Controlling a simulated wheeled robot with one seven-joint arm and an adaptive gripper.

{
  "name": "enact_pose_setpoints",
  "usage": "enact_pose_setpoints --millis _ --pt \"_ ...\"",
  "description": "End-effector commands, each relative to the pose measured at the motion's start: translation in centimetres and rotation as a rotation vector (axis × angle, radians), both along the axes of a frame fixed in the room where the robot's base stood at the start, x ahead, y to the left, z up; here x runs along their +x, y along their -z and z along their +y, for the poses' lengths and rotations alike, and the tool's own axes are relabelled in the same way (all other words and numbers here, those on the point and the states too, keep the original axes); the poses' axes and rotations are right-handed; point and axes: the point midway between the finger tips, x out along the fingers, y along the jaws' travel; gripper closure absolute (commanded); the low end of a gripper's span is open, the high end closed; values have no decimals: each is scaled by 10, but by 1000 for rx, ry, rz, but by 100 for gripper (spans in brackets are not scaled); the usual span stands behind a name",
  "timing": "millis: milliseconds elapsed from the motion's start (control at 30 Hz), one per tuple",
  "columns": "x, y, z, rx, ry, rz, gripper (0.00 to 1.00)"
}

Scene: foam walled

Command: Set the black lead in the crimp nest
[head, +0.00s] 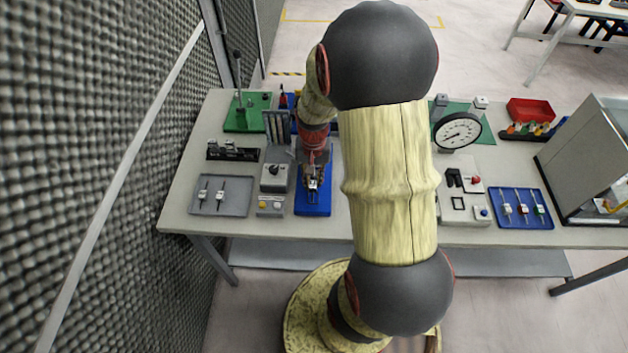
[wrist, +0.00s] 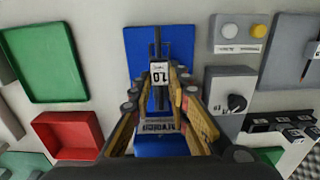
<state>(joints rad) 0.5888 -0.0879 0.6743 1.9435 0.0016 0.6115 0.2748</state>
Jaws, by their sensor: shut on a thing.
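My gripper (head: 313,182) is shut on a dark lead with a white tag marked "1.0" (wrist: 160,72). In the wrist view the lead runs up and down the picture between the fingers (wrist: 160,88). It is over a blue base plate (head: 313,207), which also shows in the wrist view (wrist: 187,40). A grey block with a printed label (wrist: 158,127) stands on this plate, partly between the fingers; I cannot read it surely as the crimp nest. Whether the lead touches anything below is hidden by the fingers.
A grey tray (head: 233,209) with two tagged leads lies at left. A grey box with a black knob (head: 275,178) and a button box (head: 271,206) stand close left of the blue plate. A blue tray of leads (head: 520,220) and a round dial (head: 457,131) are at right.

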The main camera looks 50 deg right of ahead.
Motion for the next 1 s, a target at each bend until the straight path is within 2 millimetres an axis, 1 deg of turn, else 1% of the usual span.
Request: enact_pose_setpoints --millis 367,567,800,1000 --pt "0 -1 0 1 2 -1 100" --pt "0 11 0 1 2 -1 100" --pt "-1 31 0 1 2 0 100" --pt "0 43 0 1 2 -1 100"
